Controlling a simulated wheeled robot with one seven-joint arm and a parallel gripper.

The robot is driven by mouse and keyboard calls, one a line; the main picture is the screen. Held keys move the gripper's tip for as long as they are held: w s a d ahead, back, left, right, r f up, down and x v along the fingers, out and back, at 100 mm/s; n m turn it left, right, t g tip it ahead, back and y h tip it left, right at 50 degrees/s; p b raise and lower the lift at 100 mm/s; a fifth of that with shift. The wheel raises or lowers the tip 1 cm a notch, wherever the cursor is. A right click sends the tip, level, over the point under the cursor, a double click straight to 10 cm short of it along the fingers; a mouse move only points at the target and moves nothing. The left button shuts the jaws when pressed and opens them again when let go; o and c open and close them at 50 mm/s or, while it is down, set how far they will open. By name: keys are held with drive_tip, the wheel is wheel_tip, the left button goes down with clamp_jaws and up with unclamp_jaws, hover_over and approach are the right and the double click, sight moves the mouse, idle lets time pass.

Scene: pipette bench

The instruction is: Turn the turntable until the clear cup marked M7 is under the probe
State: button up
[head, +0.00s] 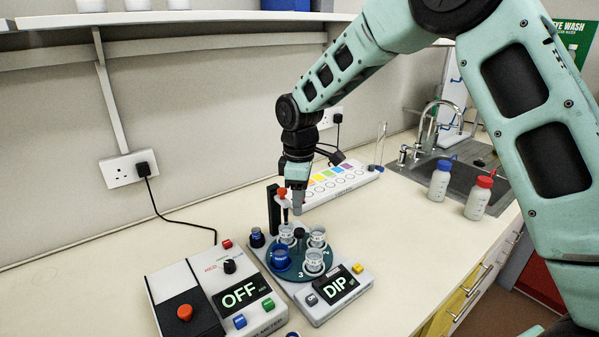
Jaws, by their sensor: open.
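The turntable (297,279) is a dark teal disc on a grey unit whose display reads DIP. Three clear cups stand on it: one at the back (286,233), one at right (318,238) and one at the front (313,263). A blue cup (281,260) sits at the left of the disc. Cup labels are too small to read, so I cannot tell which is M7. The probe head (283,194), with a red top, is on a black post behind the disc. My gripper (297,207) is open, pointing down beside the probe, above the back of the turntable.
A meter (220,290) reading OFF stands at left. A dark cup (257,238) is by the post. A white unit with coloured squares (330,182) is behind. Two bottles (439,182) (479,198) stand near the sink (465,165). The bench right of the turntable is clear.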

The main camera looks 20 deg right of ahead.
wheel_tip(320, 180, up, 9)
drive_tip(key=b, duration=0.1)
drive_tip(key=shift+f, duration=0.15)
idle(0.3)
drive_tip(key=s+a+f+m, duration=0.1)
drive_tip(key=s+a, duration=0.3)
drive_tip(key=s, duration=0.5)
drive_tip(key=s+a+m, duration=0.1)
drive_tip(key=s+a, duration=0.3)
drive_tip(key=s, duration=0.5)
drive_tip(key=s+d+f+m, duration=0.2)
drive_tip(key=s+f, duration=0.2)
drive_tip(key=s, duration=1.2)
drive_tip(key=shift+s+f+m+y, duration=0.2)
drive_tip(key=shift+m+y, duration=0.1)
drive_tip(key=shift+m, duration=0.1)
